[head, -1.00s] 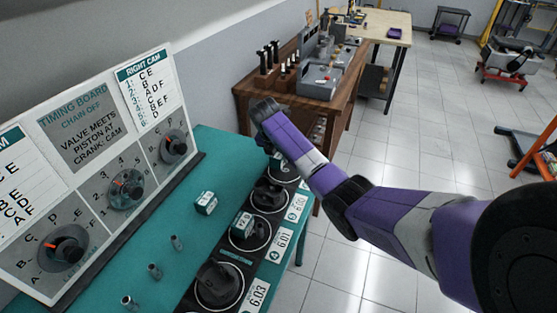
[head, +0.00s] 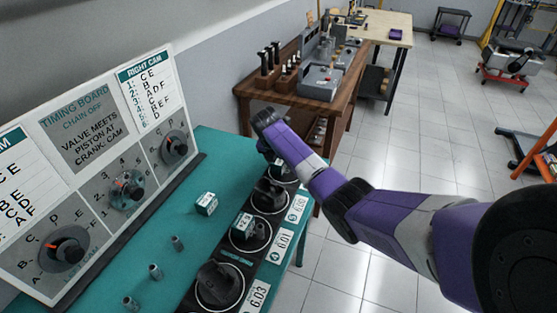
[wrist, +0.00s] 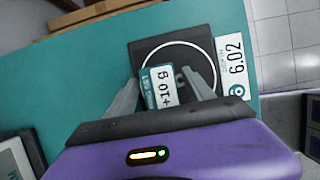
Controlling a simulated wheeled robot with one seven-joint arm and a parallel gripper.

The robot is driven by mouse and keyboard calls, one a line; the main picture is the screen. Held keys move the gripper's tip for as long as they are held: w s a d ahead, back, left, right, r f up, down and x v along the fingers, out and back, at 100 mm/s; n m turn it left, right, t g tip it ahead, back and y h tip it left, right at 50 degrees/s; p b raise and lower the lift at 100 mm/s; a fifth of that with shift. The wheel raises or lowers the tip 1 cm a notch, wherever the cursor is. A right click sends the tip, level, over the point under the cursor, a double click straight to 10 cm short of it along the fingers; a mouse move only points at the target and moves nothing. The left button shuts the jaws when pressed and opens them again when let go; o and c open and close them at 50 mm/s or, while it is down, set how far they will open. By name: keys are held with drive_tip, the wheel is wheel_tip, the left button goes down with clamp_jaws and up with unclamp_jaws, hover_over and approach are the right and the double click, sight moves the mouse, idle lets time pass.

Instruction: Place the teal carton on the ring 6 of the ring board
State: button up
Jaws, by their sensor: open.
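My gripper (wrist: 169,84) is open, with one finger on each side of this carton; contact is unclear. In the head view my gripper (head: 272,160) is over the far end of the ring board (head: 237,262), and its fingertips are hard to make out. A second teal carton (head: 206,204) stands on the teal table left of the board. A third teal carton (head: 243,226) is at the ring labelled 6.01.
Dark knobbed parts (head: 218,285) sit on other rings. Several small metal cylinders (head: 155,271) stand on the teal table (head: 190,240). The timing board (head: 85,170) rises along the left. A wooden bench (head: 262,104) stands beyond my gripper.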

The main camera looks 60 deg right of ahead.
drive_tip(key=v, duration=1.2)
drive_tip(key=shift+b, duration=0.4)
drive_tip(key=shift+w+r, duration=0.1)
